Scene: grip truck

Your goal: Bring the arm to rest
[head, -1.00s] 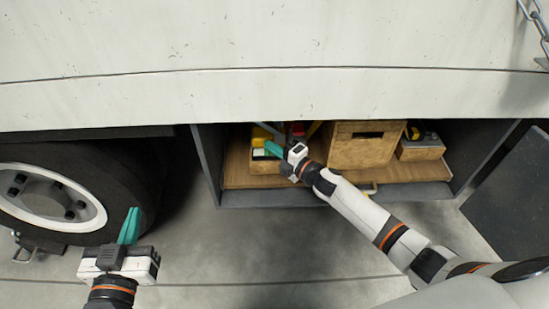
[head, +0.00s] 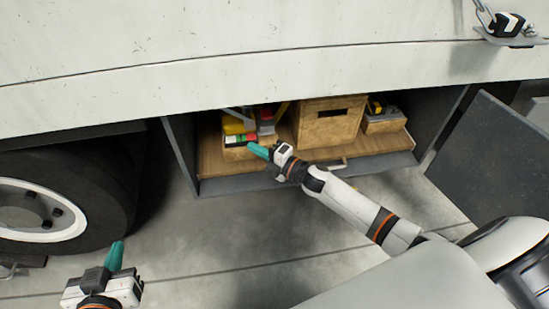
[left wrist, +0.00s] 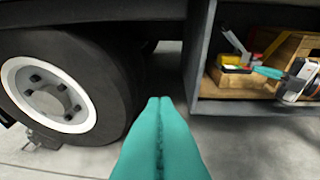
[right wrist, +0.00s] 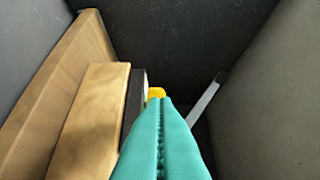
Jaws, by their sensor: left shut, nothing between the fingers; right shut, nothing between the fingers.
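My right gripper (head: 262,152) is shut and empty. Its teal fingers are at the left front of the open truck compartment, by the small wooden box of tools (head: 240,152). In the right wrist view its shut fingers (right wrist: 162,100) point past wooden edges, with a bit of yellow beyond the tips. My left gripper (head: 117,245) is shut and empty, low at the left in front of the truck wheel. In the left wrist view its fingers (left wrist: 160,100) are pressed together, beside the tyre.
The compartment's wooden floor (head: 215,160) also bears a large wooden box (head: 325,128) and a smaller box (head: 385,124) at the right. A dark open door (head: 490,150) stands at the right. The truck wheel (head: 80,195) is at the left. Concrete floor (head: 230,230) in front is clear.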

